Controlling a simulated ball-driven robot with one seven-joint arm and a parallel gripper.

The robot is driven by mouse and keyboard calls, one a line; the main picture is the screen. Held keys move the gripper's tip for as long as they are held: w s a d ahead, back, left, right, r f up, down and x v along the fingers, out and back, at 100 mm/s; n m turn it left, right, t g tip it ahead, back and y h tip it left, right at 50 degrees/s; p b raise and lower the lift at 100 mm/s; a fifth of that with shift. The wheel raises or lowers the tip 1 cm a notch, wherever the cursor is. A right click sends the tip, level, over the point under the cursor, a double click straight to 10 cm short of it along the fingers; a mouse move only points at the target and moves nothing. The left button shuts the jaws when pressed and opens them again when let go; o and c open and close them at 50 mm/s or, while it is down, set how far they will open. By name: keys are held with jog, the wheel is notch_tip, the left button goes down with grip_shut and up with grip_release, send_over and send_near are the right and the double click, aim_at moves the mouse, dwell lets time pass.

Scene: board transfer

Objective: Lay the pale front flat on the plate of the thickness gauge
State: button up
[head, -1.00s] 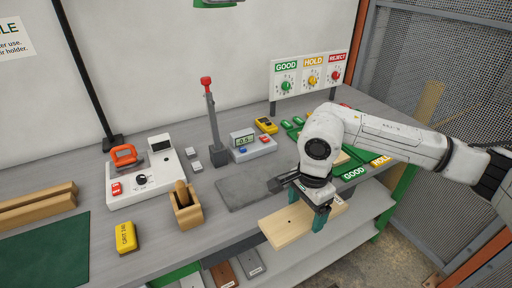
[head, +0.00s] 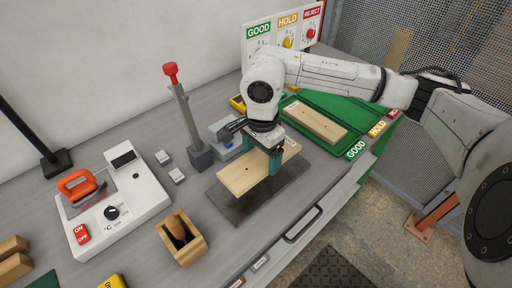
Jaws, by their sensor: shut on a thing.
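The pale front (head: 243,178) is a light wooden board with small dark holes. My gripper (head: 268,154) has its teal fingers shut across the board's narrower width and holds it roughly level. The board is over the dark grey plate (head: 243,210) of the thickness gauge and covers much of it. The plate shows along the board's near side and right end. I cannot tell whether the board touches the plate. The gauge's post (head: 188,118) with a red knob stands behind the board's left end. Its grey display box (head: 222,130) is partly hidden by my arm.
A green GOOD tray (head: 346,117) at the right holds another pale board (head: 315,122). A wooden box (head: 181,240) stands left of the plate. A white heater unit (head: 118,205) with an orange-handled tool is further left.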

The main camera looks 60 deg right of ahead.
jog(key=shift+f+b, duration=0.65)
jog(key=shift+f, duration=2.1)
jog(key=shift+f+b, duration=0.4)
jog(key=shift+b, duration=0.35)
jog(key=o, duration=1)
jog(key=shift+r, duration=0.1)
notch_tip(320, 180, up, 11)
jog(key=shift+f+b, duration=0.15)
jog(key=shift+b, duration=0.65)
